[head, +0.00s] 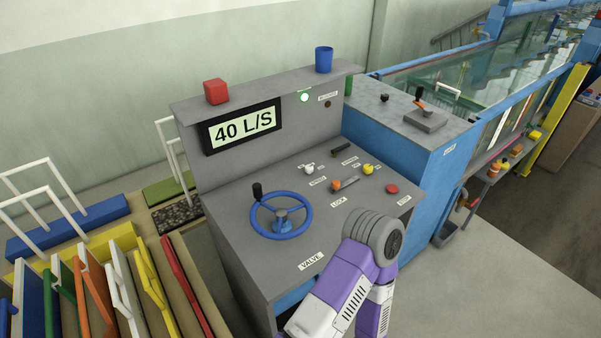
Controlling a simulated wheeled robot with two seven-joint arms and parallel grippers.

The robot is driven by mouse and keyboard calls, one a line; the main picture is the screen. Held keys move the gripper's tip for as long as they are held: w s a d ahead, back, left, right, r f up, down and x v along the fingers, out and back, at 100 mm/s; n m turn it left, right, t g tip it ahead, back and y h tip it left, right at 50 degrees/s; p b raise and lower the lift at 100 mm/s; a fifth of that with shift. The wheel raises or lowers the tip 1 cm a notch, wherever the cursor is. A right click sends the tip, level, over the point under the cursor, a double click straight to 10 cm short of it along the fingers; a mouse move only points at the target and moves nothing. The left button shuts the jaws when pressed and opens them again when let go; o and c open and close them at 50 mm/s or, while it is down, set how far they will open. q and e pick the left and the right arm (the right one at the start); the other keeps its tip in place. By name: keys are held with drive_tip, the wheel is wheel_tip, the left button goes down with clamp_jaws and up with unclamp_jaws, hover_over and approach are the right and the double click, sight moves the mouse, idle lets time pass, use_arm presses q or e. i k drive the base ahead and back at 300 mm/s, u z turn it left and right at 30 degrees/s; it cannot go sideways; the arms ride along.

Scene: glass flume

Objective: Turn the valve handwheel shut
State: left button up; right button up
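The valve handwheel (281,223) is a blue ring with a central hub and an upright black knob (257,191) at its upper left rim. It sits at the left of the grey console top (236,222), behind a VALVE label (311,261). The display (242,127) on the console's upright panel reads 40 L/S. One of my purple and white arms reaches up from the bottom, to the right of the wheel and apart from it. Neither gripper shows.
Small levers, knobs and a red stop button (392,189) stand right of the wheel. A red block (216,91) and a blue cup (324,59) sit on the upper shelf. A green lamp (305,97) is lit. Coloured boards stand in a rack at the lower left.

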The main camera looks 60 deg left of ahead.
sight(280, 214)
drive_tip(key=i, duration=0.4)
drive_tip(key=u, duration=3.05)
